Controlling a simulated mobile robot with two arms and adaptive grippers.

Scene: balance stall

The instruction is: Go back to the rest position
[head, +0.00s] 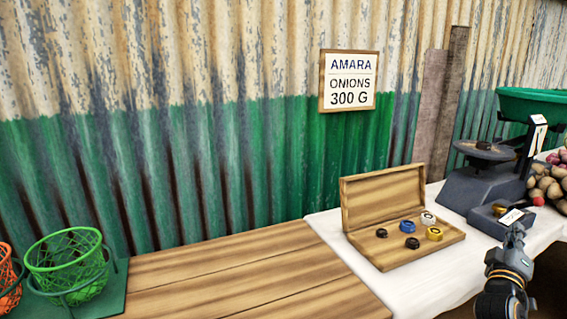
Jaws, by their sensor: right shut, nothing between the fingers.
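My right gripper (515,237) is at the lower right, in front of the balance scale. It is shut with nothing held in it. My left gripper is not in the head view. The balance scale (470,190) stands on the white cloth at the right, with a dark plate on its near side and a green pan (530,103) behind. A small dark weight (484,146) appears to sit on the plate. An open wooden box (395,252) holds several weights, among them a blue one (407,226) and a yellow one (434,234).
Potatoes (548,187) lie at the right edge beside the scale. A green wire basket (70,265) and an orange one (8,280) stand at the lower left. The wooden counter (230,275) between is bare. A sign (349,81) reading "AMARA ONIONS 300 G" hangs on the corrugated wall.

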